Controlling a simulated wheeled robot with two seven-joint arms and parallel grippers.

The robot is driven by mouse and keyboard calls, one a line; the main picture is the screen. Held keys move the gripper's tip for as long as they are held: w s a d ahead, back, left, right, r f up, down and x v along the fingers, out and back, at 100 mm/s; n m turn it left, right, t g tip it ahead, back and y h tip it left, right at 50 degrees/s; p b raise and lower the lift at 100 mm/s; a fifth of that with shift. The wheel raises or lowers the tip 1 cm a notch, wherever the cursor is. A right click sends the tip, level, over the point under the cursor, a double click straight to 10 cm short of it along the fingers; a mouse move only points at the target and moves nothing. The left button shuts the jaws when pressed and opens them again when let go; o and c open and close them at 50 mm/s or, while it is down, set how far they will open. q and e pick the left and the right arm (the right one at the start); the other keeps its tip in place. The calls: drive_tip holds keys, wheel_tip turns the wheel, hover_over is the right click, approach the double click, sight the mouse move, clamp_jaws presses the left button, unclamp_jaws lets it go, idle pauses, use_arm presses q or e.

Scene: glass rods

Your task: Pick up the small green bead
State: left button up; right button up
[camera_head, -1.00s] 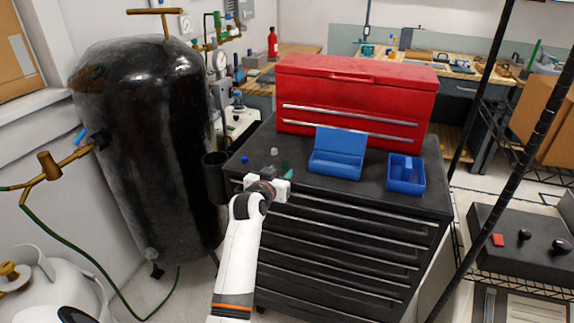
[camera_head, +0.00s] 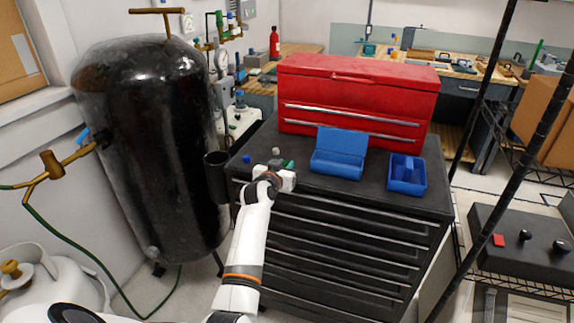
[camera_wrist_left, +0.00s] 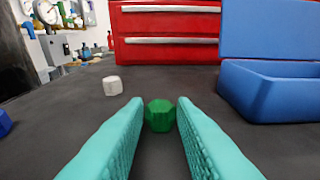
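The small green bead (camera_wrist_left: 160,116) rests on the dark cabinet top, in the middle of the left wrist view. My left gripper (camera_head: 287,165) is low over the cabinet's front edge. In the left wrist view its two teal fingers are open, with the bead between or just beyond their tips. There is little room on either side, and I cannot tell whether they touch it. In the head view the bead is hidden or cannot be told from the fingers. My right gripper is not in view.
A white bead (camera_wrist_left: 112,85) lies beyond to the left, and a blue bead (camera_head: 246,159) lies further left. An open blue box (camera_head: 337,165) and a blue divided tray (camera_head: 406,184) stand to the right. A red toolbox (camera_head: 357,90) stands behind.

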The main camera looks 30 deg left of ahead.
use_arm(q)
clamp_jaws()
